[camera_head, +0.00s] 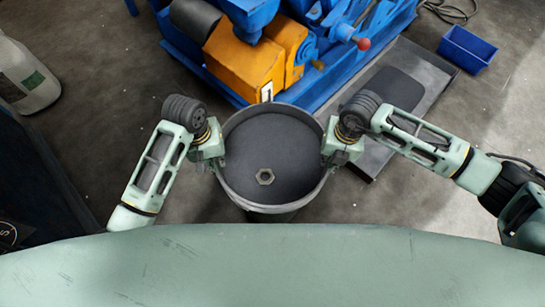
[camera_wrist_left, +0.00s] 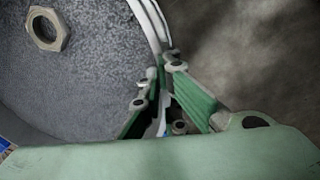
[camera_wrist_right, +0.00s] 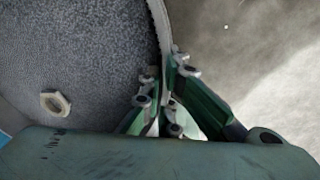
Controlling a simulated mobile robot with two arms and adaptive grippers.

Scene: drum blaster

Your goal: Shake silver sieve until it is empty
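The silver sieve (camera_head: 325,185) is a round pan with a pale metal rim and a dark grey speckled floor or fill, held between my two arms. One hexagonal nut (camera_head: 265,176) lies in it, below the middle; it also shows in the left wrist view (camera_wrist_left: 47,29) and the right wrist view (camera_wrist_right: 55,103). My left gripper (camera_wrist_left: 162,85) is shut on the left rim, with one finger inside and one outside. My right gripper (camera_wrist_right: 162,88) is shut on the right rim in the same way. What is under the sieve is mostly hidden.
A blue and orange machine (camera_head: 245,65) stands just beyond the sieve. A grey plate (camera_head: 400,85) lies to its right, with a blue bin (camera_head: 467,49) further right. A pale container (camera_head: 25,80) stands at far left. Cables lie at upper right. Floor to the right is clear.

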